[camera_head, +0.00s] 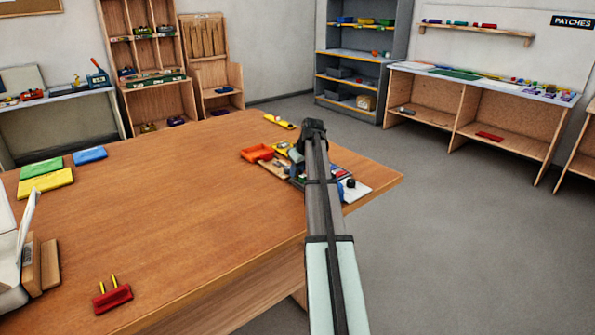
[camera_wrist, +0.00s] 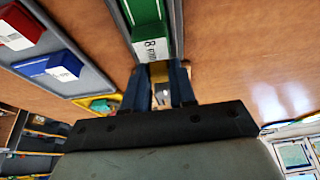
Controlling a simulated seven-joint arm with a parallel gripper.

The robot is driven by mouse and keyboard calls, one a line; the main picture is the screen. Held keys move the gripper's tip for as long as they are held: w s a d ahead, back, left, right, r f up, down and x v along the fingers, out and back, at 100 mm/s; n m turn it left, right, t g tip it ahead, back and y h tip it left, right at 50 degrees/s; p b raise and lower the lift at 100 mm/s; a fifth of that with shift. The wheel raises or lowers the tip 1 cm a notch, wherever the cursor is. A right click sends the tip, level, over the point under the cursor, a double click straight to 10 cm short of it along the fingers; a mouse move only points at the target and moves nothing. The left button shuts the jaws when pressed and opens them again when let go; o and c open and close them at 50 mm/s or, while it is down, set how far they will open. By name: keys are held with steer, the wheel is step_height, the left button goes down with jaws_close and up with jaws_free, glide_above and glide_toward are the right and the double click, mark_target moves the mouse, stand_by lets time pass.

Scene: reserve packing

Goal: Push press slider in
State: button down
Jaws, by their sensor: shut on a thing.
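My gripper (camera_wrist: 161,86) points at the table, its two dark blue fingers shut on a small yellow-tan piece (camera_wrist: 158,72). That piece sits at the near end of a long green part (camera_wrist: 143,14) with a white, printed end face (camera_wrist: 151,49). I cannot tell for certain which part is the press slider. In the head view my dark wrist (camera_head: 313,128) is over the right end of the table and hides the fingertips and most of what they hold.
On the wooden table (camera_head: 150,215), an orange tray (camera_head: 257,152) and a yellow piece (camera_head: 279,121) lie near my gripper. A white plate (camera_head: 356,191) with a black knob is right of my arm. A red peg block (camera_head: 112,298) stands front left. The table's middle is clear.

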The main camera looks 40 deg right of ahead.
steer(key=s, duration=0.6)
stand_by(0.3)
steer(key=c, duration=0.9)
jaws_free()
steer(key=v, duration=1.4)
steer(key=shift+f, duration=0.1)
